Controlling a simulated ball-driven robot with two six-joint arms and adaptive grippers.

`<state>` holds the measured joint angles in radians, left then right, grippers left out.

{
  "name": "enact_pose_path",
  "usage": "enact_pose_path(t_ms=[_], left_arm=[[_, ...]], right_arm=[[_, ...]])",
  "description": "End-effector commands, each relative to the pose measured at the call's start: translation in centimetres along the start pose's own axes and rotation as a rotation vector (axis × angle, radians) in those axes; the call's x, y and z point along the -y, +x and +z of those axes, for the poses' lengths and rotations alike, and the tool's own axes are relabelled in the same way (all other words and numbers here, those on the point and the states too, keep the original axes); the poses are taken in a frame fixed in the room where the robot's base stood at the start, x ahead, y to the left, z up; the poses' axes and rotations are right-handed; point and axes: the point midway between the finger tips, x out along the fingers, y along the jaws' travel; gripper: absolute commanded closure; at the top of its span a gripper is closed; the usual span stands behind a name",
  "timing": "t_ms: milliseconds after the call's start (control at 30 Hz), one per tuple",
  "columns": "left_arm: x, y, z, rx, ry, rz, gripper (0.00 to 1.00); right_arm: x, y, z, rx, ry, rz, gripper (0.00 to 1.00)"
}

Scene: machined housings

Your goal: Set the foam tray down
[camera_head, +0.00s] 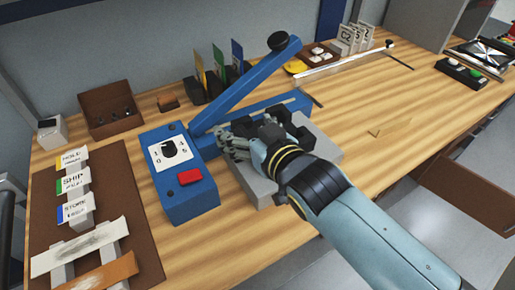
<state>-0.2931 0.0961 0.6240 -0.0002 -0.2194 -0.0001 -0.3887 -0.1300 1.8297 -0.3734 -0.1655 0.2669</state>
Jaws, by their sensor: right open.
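A light grey slab, apparently the foam tray (323,152), is in the middle of the table, beside the blue machine. My right arm covers much of it, and dark blocky shapes show at its far side. I cannot tell whether it rests fully on the table. My right gripper (229,144) is over the slab's left part, its fingers pointing left towards the blue machine. It is open, and I see nothing clearly held in it. Whether the fingers touch the slab is hidden. My left gripper is not in view.
The blue machine (202,204) has a dial, a red button and a raised lever (246,84). A brown mat (112,190) with HOLD, SHIP and STORE labels lies left. A brown bin (109,110) stands behind. Bare wood (400,130) is free right of the slab.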

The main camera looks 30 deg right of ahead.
Motion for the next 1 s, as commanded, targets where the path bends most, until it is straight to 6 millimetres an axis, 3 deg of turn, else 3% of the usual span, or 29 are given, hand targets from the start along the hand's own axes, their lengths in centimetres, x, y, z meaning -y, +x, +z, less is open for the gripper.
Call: enact_pose_path(t_ms=[33, 100, 233, 433, 700, 1000], left_arm=[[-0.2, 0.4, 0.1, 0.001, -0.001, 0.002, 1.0], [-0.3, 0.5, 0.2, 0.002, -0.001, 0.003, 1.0], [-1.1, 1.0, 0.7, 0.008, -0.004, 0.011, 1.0], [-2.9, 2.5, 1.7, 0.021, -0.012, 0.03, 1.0], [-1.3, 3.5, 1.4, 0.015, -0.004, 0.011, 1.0], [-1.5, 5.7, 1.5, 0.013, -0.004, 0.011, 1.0]], right_arm=[[-0.2, -1.0, 2.1, 0.034, -0.005, 0.002, 0.15], [-0.4, -2.1, 3.9, 0.068, -0.007, 0.003, 0.15], [-0.5, -2.4, 5.6, 0.096, -0.008, 0.004, 0.15], [-0.5, 0.9, 6.1, 0.097, -0.005, 0.004, 0.15], [-0.7, 3.5, 6.1, 0.098, -0.006, 0.004, 0.15], [-1.0, 7.5, 6.3, 0.099, -0.004, 0.004, 0.15]])
